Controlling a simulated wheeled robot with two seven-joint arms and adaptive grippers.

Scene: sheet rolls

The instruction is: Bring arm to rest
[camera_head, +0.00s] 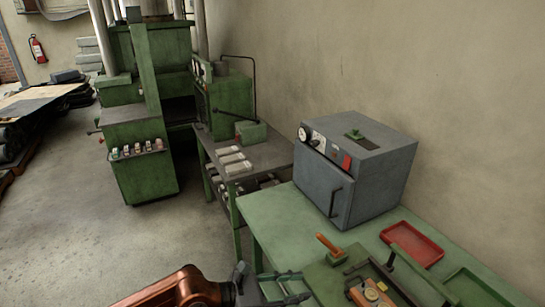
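My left arm (180,290) is orange-brown and comes in at the bottom of the head view. Its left gripper (300,285) points right, over the near left edge of the green table (275,222). Its two greenish fingers are apart with a gap between them, and nothing shows in that gap. The gripper looks close to the fixture on the table, but I cannot tell whether it touches anything. My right arm and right gripper are out of view.
A grey oven-like box (375,185) stands on the table. A red tray (412,243), an orange-handled tool (328,244) and a fixture with an orange part (370,293) lie nearer. A green machine (140,160) stands behind.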

